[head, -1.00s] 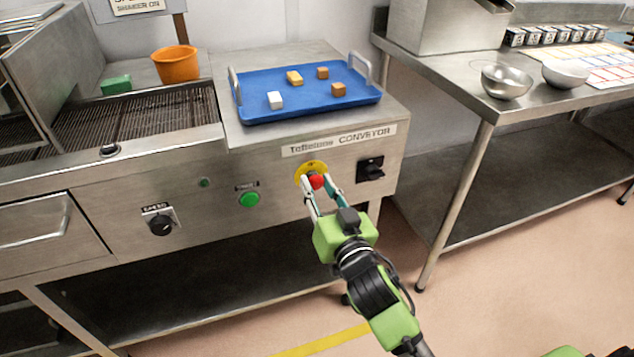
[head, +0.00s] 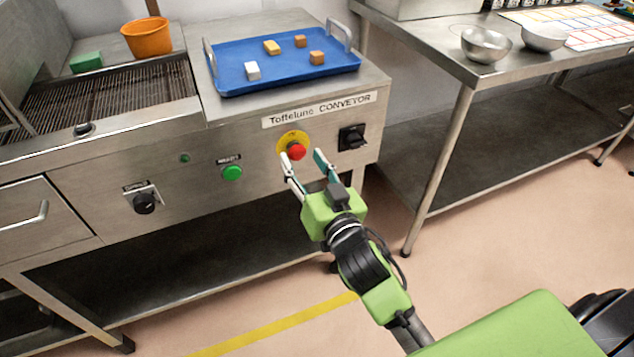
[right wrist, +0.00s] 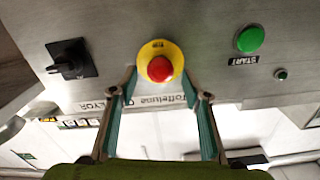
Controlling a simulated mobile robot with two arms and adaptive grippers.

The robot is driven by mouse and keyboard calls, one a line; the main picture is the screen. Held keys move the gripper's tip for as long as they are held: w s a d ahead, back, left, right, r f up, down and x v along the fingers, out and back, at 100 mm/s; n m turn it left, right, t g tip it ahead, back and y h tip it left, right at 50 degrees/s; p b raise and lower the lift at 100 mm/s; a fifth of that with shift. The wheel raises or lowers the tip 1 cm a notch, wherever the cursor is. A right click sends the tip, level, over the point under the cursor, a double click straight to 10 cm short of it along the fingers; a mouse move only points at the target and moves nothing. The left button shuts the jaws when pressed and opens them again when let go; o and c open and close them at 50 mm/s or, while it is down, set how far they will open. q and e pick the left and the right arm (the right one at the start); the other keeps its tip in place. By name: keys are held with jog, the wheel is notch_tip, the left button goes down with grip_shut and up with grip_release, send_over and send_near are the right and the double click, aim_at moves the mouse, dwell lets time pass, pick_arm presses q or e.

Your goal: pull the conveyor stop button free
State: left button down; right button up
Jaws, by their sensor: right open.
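The red conveyor stop button (head: 297,152) sits on a yellow round plate (head: 285,138) on the steel front panel of the conveyor. In the right wrist view the red button (right wrist: 160,69) is ahead of the fingertips, centred between them. My right gripper (head: 301,158) is open and empty, its two fingers apart just in front of and below the button. It also shows in the right wrist view (right wrist: 160,90), with teal finger pads on both sides and clear of the button. My left gripper is out of view.
A green start button (head: 232,173) is left of the stop, a black rotary switch (head: 352,137) right of it. A black knob (head: 144,203) is further left. A blue tray (head: 280,80) with several small blocks stands on top. A steel table (head: 440,50) stands at right.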

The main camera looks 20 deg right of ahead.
jog(key=s, duration=1)
jog(key=shift+s+d, duration=0.15)
jog(key=shift+d, duration=0.05)
